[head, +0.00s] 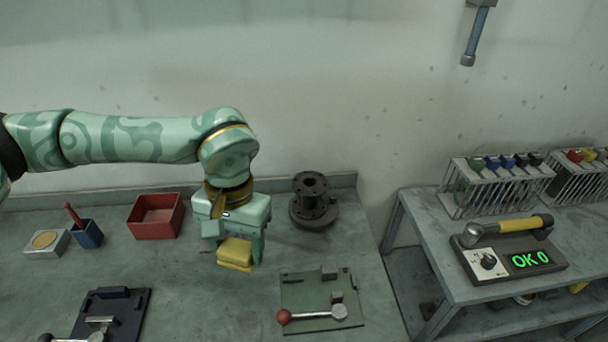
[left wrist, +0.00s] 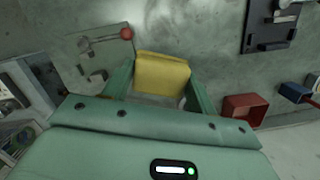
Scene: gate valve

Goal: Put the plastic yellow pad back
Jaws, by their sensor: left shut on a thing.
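The yellow pad (head: 235,253) is between the fingers of my left gripper (head: 236,250), which is shut on it. It is a small yellow block, and it also shows between the two green fingers in the left wrist view (left wrist: 162,74). The gripper points down over the grey table, between the red box and the green plate. Whether the pad touches the table I cannot tell. My right gripper is not in view.
A red box (head: 156,216) stands left of the gripper and a dark flanged valve part (head: 313,203) to its right. A green plate with a red-knobbed lever (head: 318,290) lies front right. A dark fixture (head: 112,308), blue cup (head: 88,234) and grey box (head: 46,244) are left.

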